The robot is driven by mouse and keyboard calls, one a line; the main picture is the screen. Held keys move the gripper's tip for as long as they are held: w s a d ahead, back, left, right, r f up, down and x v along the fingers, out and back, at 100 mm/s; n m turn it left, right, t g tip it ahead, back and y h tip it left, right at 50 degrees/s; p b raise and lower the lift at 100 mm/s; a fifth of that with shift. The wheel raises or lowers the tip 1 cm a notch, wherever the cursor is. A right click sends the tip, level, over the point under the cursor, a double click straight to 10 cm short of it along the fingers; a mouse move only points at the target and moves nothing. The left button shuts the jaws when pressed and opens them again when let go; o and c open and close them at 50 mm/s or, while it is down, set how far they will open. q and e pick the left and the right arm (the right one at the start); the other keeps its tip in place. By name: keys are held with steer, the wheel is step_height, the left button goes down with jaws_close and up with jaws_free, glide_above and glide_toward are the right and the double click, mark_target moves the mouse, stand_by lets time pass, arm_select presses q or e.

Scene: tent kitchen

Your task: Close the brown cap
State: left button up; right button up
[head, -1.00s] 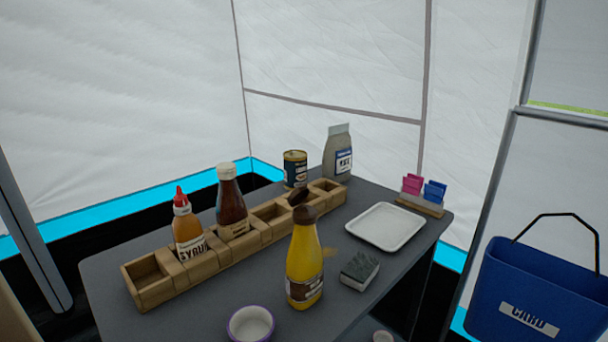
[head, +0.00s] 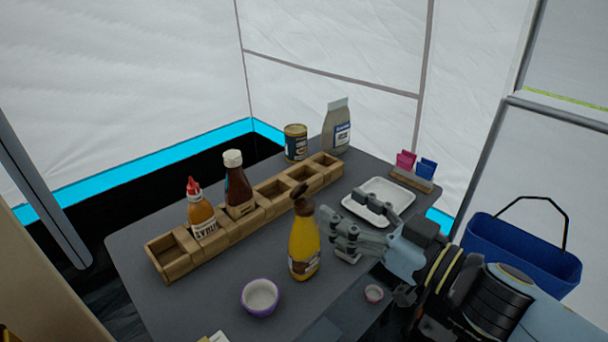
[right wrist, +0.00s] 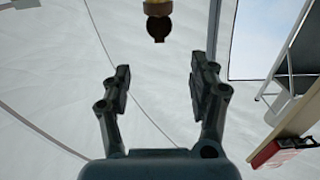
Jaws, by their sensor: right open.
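The yellow bottle (head: 304,250) stands upright on the grey table. Its brown cap (head: 303,205) is flipped open, with the lid (head: 300,190) tilted up above the neck. In the right wrist view the brown cap (right wrist: 158,26) shows at the top centre, beyond the fingertips, with only a bit of the yellow bottle (right wrist: 157,7) in view. My right gripper (head: 340,214) is open and empty, just right of the bottle near cap height, and appears apart from it. Its fingers also show spread in the right wrist view (right wrist: 160,78). My left gripper is not in view.
A wooden rack (head: 220,227) behind the bottle holds a syrup bottle (head: 202,214) and a brown sauce bottle (head: 238,187). A purple bowl (head: 259,297) stands in front. A white tray (head: 392,190) lies behind my right gripper. A blue bucket (head: 522,258) is at right.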

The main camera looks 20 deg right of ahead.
mark_target(303, 185)
steer(key=p+x, duration=0.1)
steer(key=x, duration=0.8)
steer(key=shift+w+a+p, duration=0.1)
steer(key=shift+w+p, duration=0.2)
steer(key=shift+w, duration=0.1)
steer(key=shift+c, duration=0.2)
jaws_close()
steer(key=shift+f+b, duration=0.2)
steer(key=shift+b, duration=0.25)
steer(key=t+b, duration=0.2)
steer(key=b, duration=0.4)
steer(key=s+f+t+y+b, duration=0.1)
steer(key=t+b, duration=0.1)
steer(key=b, duration=0.4)
steer(key=f+t+b, duration=0.1)
steer(key=t+b, duration=0.1)
steer(key=b, duration=0.5)
steer(key=shift+s+d+f+y, duration=0.1)
steer(key=shift+s+d+y, duration=0.2)
steer(key=shift+s+y, duration=0.1)
steer(key=shift+s+t+b, duration=0.1)
steer(key=shift+t+b, duration=0.2)
steer(key=shift+b, duration=0.5)
